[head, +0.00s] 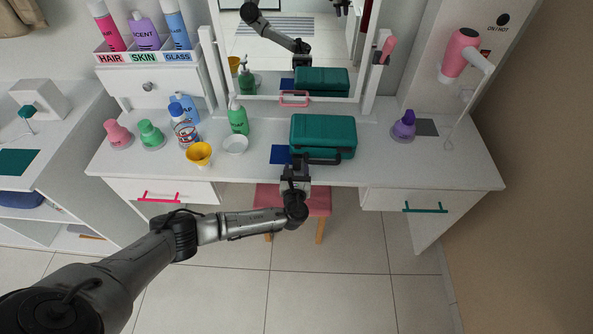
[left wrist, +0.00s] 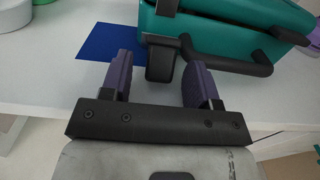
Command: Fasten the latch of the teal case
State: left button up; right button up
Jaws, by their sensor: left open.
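The teal case (head: 323,134) lies shut on the white vanity, its dark handle (head: 324,161) facing me; the case (left wrist: 235,28) also fills the top right of the left wrist view. A dark latch tab (left wrist: 161,62) sticks out from the case's front, left of the handle (left wrist: 235,66). My left gripper (head: 297,163) is open at the front left of the case. In the left wrist view its purple-padded fingers (left wrist: 160,80) stand on either side of the tab, with gaps. My right gripper is not in view.
A blue mat (head: 281,154) lies left of the case. A white dish (head: 235,145), yellow cup (head: 199,153) and several bottles stand further left. A purple bottle (head: 404,125) stands right. A pink stool (head: 290,198) is under the vanity. The mirror (head: 290,45) stands behind the case.

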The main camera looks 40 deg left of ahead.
aim_at(297, 158)
pick_arm(q)
jog(key=shift+c, duration=0.5)
jog(key=c, duration=0.8)
jog(key=shift+r+p, duration=0.2)
jog(key=shift+p, duration=0.2)
notch_tip(297, 158, up, 3)
jog(key=g+h+p, duration=0.1)
jog(key=p, duration=0.4)
jog(key=g+h+p, duration=0.1)
jog(key=g+p, duration=0.1)
jog(key=p, duration=0.3)
jog(key=shift+w+a, duration=0.15)
jog(key=g+h+p, duration=0.1)
jog(key=p, duration=0.2)
jog(key=r+g+h+p, duration=0.1)
jog(key=p, duration=0.2)
jog(key=w+g+h+p, duration=0.1)
jog(key=p, duration=0.2)
jog(key=shift+w+a+r+g, duration=0.1)
jog(key=shift+a+r+g, duration=0.15)
jog(key=shift+a+g, duration=0.15)
jog(key=shift+w+a+r+g+h+p, duration=0.1)
jog(key=shift+w+a+g+h+p, duration=0.15)
jog(key=shift+g+p, duration=0.2)
jog(key=shift+w+g+h+p, duration=0.2)
jog(key=shift+g+h+p, duration=0.15)
jog(key=shift+g+h, duration=0.2)
jog(key=shift+a, duration=0.1)
